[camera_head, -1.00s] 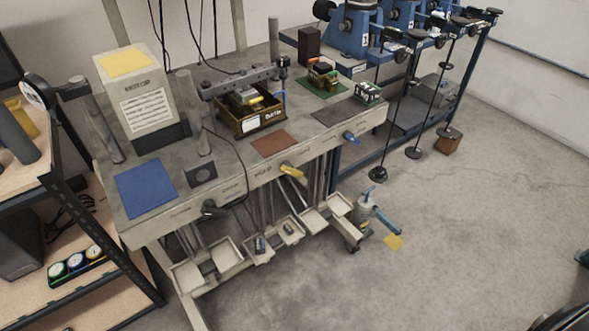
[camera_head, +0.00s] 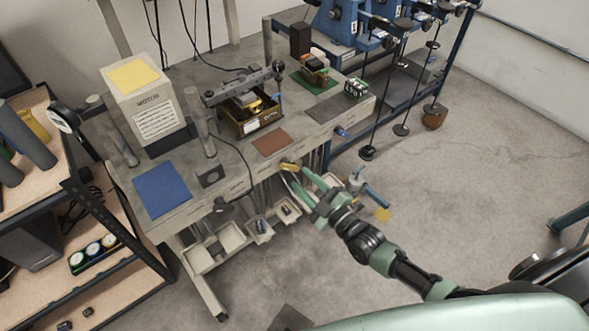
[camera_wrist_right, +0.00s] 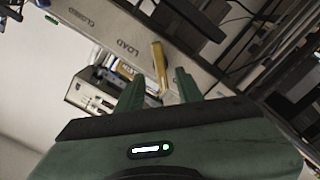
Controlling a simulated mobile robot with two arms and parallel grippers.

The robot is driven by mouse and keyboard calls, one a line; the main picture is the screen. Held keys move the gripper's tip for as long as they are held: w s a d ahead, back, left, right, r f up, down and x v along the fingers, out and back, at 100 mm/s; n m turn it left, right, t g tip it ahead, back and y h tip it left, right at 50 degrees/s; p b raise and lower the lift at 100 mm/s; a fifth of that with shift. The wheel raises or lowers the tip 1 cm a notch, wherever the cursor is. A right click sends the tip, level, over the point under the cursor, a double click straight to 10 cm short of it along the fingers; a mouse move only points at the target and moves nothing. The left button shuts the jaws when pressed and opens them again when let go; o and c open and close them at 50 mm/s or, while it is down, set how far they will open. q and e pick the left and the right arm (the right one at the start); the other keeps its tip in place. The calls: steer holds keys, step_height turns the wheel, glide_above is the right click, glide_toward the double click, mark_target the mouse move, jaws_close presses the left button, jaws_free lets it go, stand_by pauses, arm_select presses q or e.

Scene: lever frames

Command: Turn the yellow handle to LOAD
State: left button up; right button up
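The yellow handle (camera_head: 289,167) is on the front edge of the grey workbench (camera_head: 215,203). In the right wrist view the yellow handle (camera_wrist_right: 159,66) lies between the spread fingers of my right gripper (camera_wrist_right: 160,78). The printed word LOAD (camera_wrist_right: 127,50) is beside it, and CLOSED (camera_wrist_right: 78,15) is farther along the same edge. In the head view my right gripper (camera_head: 297,176) reaches the handle from the front right, open. I cannot tell whether a finger touches the handle. My left gripper is not in view.
A blue handle (camera_head: 342,132) and a black handle (camera_head: 221,205) sit on the same bench edge, either side of the yellow one. The floor at right is mostly clear.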

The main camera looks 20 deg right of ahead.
mark_target(291, 170)
steer(key=x, duration=0.4)
steer(key=shift+w+a, duration=0.1)
steer(key=shift+w, duration=0.1)
jaws_close()
